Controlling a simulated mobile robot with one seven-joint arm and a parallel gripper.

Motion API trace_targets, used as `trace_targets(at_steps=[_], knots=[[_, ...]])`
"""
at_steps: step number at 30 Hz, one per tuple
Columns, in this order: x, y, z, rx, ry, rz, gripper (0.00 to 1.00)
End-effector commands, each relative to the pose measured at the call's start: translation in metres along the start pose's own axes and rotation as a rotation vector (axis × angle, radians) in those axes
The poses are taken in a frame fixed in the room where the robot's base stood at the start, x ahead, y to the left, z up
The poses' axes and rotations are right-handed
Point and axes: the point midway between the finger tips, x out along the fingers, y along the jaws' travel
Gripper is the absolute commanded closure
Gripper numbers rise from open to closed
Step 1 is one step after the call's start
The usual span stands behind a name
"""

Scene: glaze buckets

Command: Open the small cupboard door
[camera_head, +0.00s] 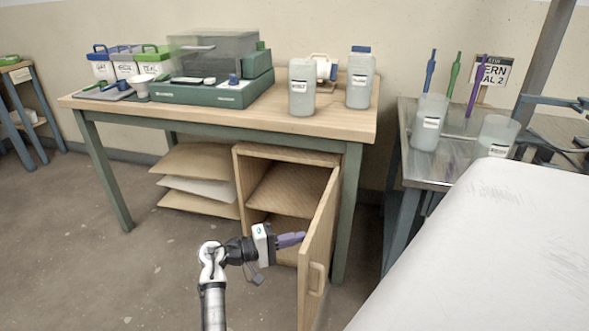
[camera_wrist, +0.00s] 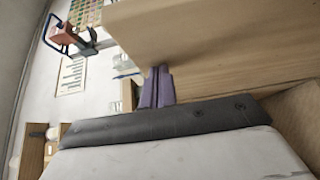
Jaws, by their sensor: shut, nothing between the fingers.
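The small wooden cupboard (camera_head: 243,190) stands under the workbench, and its inside shelf shows. Its door (camera_head: 319,235) is hinged on the right and stands wide open, swung out toward me. The door's handle (camera_head: 316,279) is on its face near the free edge. My gripper (camera_head: 301,238) is in front of the cupboard opening, with its purple fingers shut and empty. They point right at the door's inner side. In the wrist view the fingers (camera_wrist: 158,72) are together beside a large wooden panel (camera_wrist: 215,45). I cannot tell whether they touch the door.
The workbench (camera_head: 225,118) above holds jugs, buckets and a green machine. Boards (camera_head: 197,190) are stacked left of the cupboard. A metal table (camera_head: 408,155) stands to the right, and a white surface (camera_head: 490,250) fills the front right. Floor at the left is clear.

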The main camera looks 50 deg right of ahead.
Motion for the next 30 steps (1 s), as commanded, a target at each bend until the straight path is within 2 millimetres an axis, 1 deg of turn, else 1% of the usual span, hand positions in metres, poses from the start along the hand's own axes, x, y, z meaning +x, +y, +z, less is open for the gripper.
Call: trace_targets(at_steps=[2, 5, 8, 15, 18, 21, 25, 30], knots=[[-0.004, 0.000, -0.001, 0.000, 0.002, 0.001, 1.00], [-0.016, 0.000, -0.001, 0.000, 0.004, 0.001, 1.00], [-0.035, 0.001, -0.001, 0.000, 0.004, 0.001, 1.00], [-0.092, 0.001, -0.001, -0.001, 0.005, 0.001, 1.00], [-0.111, 0.000, -0.001, -0.001, 0.003, 0.001, 1.00], [-0.125, 0.000, -0.001, 0.000, 0.002, 0.000, 1.00], [-0.135, 0.000, -0.001, 0.000, 0.002, 0.000, 1.00], [-0.138, 0.000, 0.000, 0.000, 0.000, 0.000, 1.00]])
